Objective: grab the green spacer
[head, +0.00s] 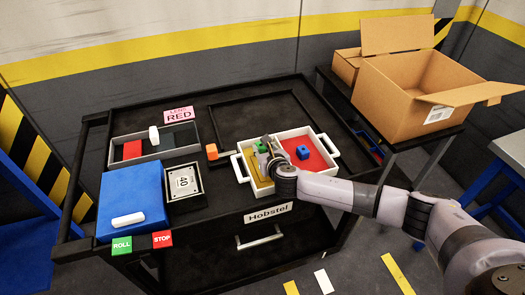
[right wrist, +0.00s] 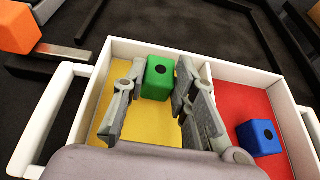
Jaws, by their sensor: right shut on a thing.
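The green spacer (head: 261,147) is a small block with a dark round hole. In the right wrist view the green spacer (right wrist: 159,78) is at the far end of the yellow compartment (right wrist: 150,128) of a white two-part tray (right wrist: 130,46). My right gripper (head: 266,150) reaches into the tray from the right, fingers pointing down. Its fingers are closed on opposite sides of the spacer. Whether the spacer touches the tray floor cannot be told. My left gripper is not in view.
A blue spacer (right wrist: 260,138) stands in the tray's red compartment (right wrist: 238,103). An orange block (head: 211,152) is just left of the tray. A blue box (head: 132,195) and a grey bin (head: 155,150) are further left. A cardboard box (head: 420,90) stands at the right.

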